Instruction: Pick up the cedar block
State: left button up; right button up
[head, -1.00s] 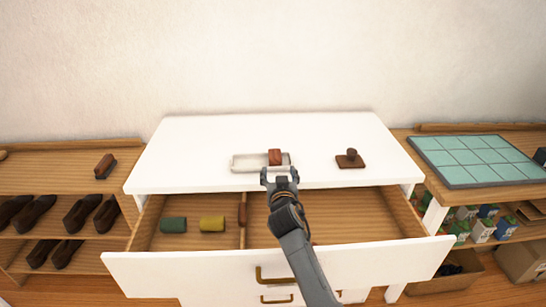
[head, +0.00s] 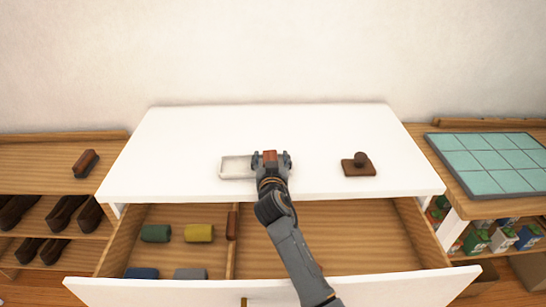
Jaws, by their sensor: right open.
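The cedar block, a small reddish-brown block (head: 270,156), is at the right end of a shallow white tray (head: 237,168) on the white dresser top. My right gripper (head: 271,160) is open, with one finger on each side of the block in the picture. Whether the fingers touch it cannot be told. The gripper hides the block's lower part and the tray's right end. My left gripper is not in view.
A dark brown knobbed stamp-like piece (head: 357,165) stands to the right on the dresser top (head: 200,130). Below, the open drawer (head: 330,235) holds green (head: 156,233), yellow (head: 199,233), blue and grey rolls. A brush (head: 86,163) lies on the left shelf.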

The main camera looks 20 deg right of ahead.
jog(key=shift+s+a+r, duration=0.4)
jog(key=shift+s+r, duration=0.05)
jog(key=shift+s, duration=0.1)
jog(key=shift+c, duration=0.9)
jog(key=shift+w+d+f, duration=0.1)
jog(key=c, duration=1)
jog(key=shift+o, duration=0.2)
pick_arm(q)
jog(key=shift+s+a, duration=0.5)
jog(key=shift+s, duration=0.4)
